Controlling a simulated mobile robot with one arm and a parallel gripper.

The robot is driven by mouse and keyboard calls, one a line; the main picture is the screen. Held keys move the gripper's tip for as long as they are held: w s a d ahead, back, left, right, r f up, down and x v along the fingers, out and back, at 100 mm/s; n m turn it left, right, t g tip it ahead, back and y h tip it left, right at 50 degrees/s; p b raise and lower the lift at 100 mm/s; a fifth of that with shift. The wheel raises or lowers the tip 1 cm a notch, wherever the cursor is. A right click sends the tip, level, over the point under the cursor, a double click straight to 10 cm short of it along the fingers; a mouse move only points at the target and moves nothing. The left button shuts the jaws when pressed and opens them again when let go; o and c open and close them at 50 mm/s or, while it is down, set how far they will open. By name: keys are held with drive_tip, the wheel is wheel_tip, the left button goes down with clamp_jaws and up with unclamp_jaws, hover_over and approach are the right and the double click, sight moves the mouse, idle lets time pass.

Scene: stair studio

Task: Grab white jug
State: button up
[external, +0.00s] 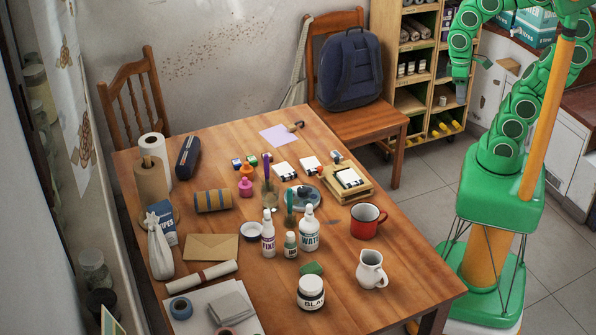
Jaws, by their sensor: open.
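The white jug (372,272) stands upright on the wooden table near its front right corner, with its spout and handle showing. My gripper (462,92) hangs at the end of my green arm at the upper right, in front of the shelf unit. It is open and well apart from the jug, up and to the right of it. Its fingers are small in the picture and nothing shows between them.
A red mug (364,224) stands just behind the jug. White bottles (309,232) stand farther left. The table (415,275) is bare to the jug's right.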

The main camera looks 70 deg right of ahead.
idle(0.4)
drive_tip(key=w+a+f+n, duration=0.1)
drive_tip(key=w+a+n, duration=1)
drive_tip(key=w+a, duration=0.5)
drive_tip(key=n+t, duration=0.2)
drive_tip(key=n, duration=1.5)
hover_over(384, 275)
drive_tip(key=f, duration=1.1)
drive_tip(key=d+f, duration=0.1)
drive_tip(key=f, duration=0.5)
drive_tip(key=shift+a+f, duration=0.15)
drive_tip(key=shift+f, duration=1.05)
drive_tip(key=shift+a+f, duration=0.2)
drive_tip(key=shift+f, duration=1)
drive_tip(key=shift+a+f, duration=0.15)
drive_tip(key=shift+f, duration=1.05)
clamp_jaws()
